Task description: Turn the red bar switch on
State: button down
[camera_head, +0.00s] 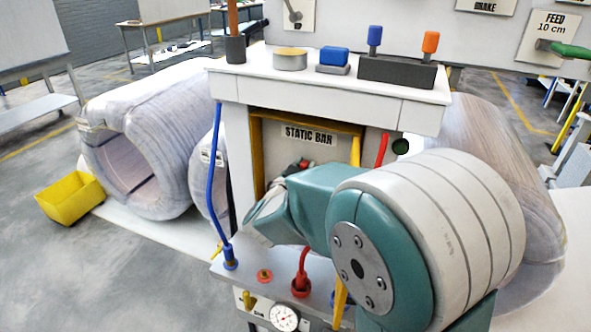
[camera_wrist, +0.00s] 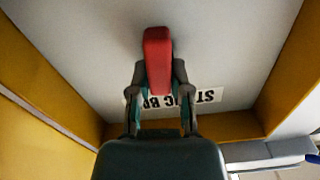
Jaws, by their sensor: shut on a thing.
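The red bar switch (camera_wrist: 157,48) is on the pale back panel of a yellow-edged recess in the wrist view. My gripper (camera_wrist: 158,78) is shut on the red bar, with one dark finger on each side of it. In the wrist view the STATIC BAR label (camera_wrist: 203,96) shows upside down and partly hidden behind the fingers. In the head view the STATIC BAR label (camera_head: 309,135) is above the switch, where a little red shows (camera_head: 302,163). My teal arm hides most of the gripper there.
The yellow recess walls (camera_wrist: 285,75) stand close around my gripper. Above is a white shelf (camera_head: 225,87) with a tape roll (camera_head: 290,58) and coloured knobs. A blue hose (camera_head: 212,180), a red hose (camera_head: 303,258) and a gauge (camera_head: 284,317) are near my arm.

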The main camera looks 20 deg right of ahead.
jog(key=shift+d+f+m, duration=0.1)
jog(key=shift+d+m, duration=0.15)
jog(key=shift+m, duration=0.65)
jog(key=m, duration=0.6)
jog(key=shift+s+f, duration=0.25)
jog(key=shift+s, duration=0.1)
jog(key=shift+s+f+m, duration=0.1)
jog(key=shift+f+m, duration=0.05)
jog(key=shift+m, duration=1.95)
jog(key=shift+f+m, duration=0.15)
jog(key=shift+m, duration=1.95)
jog(key=shift+r, duration=0.1)
jog(key=c, duration=0.6)
grip_release()
jog(key=shift+a, duration=0.15)
jog(key=shift+o, duration=0.2)
jog(key=shift+a, duration=0.25)
jog(key=shift+d, duration=0.1)
